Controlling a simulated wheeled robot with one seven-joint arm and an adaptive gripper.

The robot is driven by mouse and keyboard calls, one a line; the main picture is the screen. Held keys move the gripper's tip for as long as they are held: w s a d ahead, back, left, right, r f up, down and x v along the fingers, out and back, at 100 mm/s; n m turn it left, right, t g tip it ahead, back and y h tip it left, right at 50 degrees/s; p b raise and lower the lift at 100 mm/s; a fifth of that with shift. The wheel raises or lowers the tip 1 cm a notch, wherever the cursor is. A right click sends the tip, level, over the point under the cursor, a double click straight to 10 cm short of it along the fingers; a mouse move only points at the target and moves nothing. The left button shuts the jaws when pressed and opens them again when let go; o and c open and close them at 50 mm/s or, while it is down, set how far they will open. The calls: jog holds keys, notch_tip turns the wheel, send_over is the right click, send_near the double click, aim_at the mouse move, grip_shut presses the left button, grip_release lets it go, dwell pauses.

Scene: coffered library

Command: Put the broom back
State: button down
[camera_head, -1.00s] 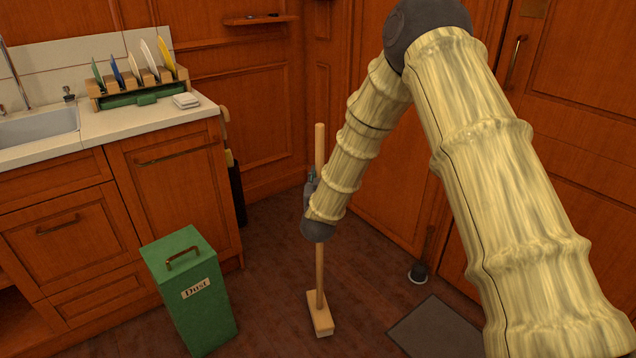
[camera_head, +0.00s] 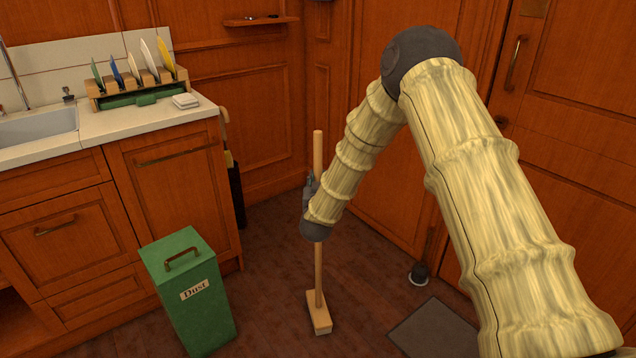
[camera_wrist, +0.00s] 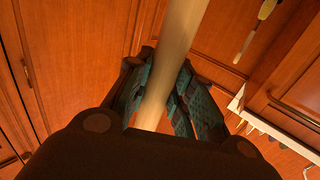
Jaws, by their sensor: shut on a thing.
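The broom (camera_head: 319,275) stands upright, with a pale wooden handle and a block head low at the floor. I cannot tell whether the head touches the floor. My gripper (camera_head: 312,190) is shut around the handle, above its middle and mostly hidden behind my wrist. In the wrist view the handle (camera_wrist: 172,65) runs between the teal finger pads of my gripper (camera_wrist: 165,100). The broom's place of return is not clearly identifiable.
A green bin labelled "Dust" (camera_head: 192,290) stands left of the broom. The counter (camera_head: 110,122) carries a plate rack (camera_head: 140,92). Dark and pale long items (camera_head: 236,180) hang at the cabinet's side. A grey mat (camera_head: 433,330) and a doorstop (camera_head: 418,273) lie right.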

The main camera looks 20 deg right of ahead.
dwell(0.3)
jog(key=c, duration=1.2)
grip_release()
jog(key=shift+c, duration=0.2)
jog(key=p+v, duration=0.1)
jog(key=v, duration=1.1)
jog(key=s+a+f+n+g+y, duration=0.15)
jog(key=s+f+g, duration=0.25)
jog(key=s+f, duration=0.65)
jog(key=s+f+n+g+y, duration=0.1)
jog(key=s+f+g+y, duration=0.2)
jog(key=s+f, duration=0.75)
jog(key=s+f+g, duration=0.3)
jog(key=s+f, duration=0.1)
jog(key=s, duration=0.6)
jog(key=s+f+g+y, duration=0.1)
jog(key=s+f+g, duration=0.2)
jog(key=s, duration=0.7)
jog(key=s+f+g, duration=0.4)
jog(key=s+f, duration=0.2)
jog(key=s, duration=0.5)
jog(key=shift+d+n, duration=0.35)
jog(key=shift+d, duration=0.15)
